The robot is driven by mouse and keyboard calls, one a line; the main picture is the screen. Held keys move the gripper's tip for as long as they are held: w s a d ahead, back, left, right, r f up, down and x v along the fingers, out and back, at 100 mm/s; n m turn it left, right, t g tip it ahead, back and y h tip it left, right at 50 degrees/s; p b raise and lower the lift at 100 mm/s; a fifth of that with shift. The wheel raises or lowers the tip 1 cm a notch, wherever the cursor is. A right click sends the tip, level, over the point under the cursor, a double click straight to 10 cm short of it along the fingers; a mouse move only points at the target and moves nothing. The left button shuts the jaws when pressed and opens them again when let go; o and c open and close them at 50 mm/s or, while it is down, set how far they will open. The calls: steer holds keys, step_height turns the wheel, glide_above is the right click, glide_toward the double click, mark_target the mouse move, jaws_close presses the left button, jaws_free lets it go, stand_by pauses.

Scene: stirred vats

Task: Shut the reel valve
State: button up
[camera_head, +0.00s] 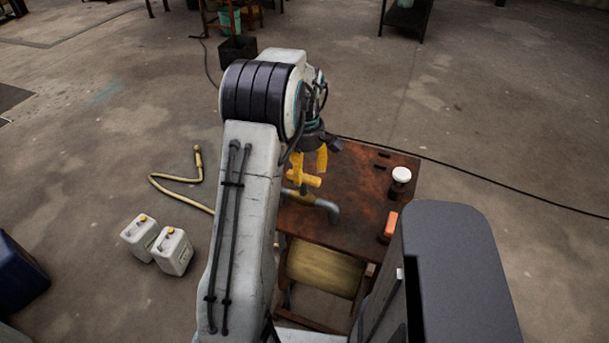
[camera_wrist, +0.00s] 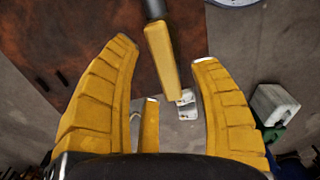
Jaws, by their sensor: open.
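The reel valve's yellow lever (camera_wrist: 161,58) runs down the wrist view from a grey pipe (camera_wrist: 154,9). It lies between my spread yellow fingers, and I see a gap on both sides. My arm hides part of the valve's left side. I cannot tell whether any finger touches the lever.
A rusty table (camera_head: 350,222) bears a white-lidded jar (camera_head: 400,177) and an orange block (camera_head: 390,226). A pale yellow reel (camera_head: 325,268) is underneath. A yellow hose (camera_head: 175,190) and white jerrycans (camera_head: 172,252) are on the floor at left. The floor beyond is mostly clear.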

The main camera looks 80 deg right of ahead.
mark_target(304, 183)
steer(key=shift+f, duration=1.4)
steer(key=shift+c, duration=0.5)
jaws_close()
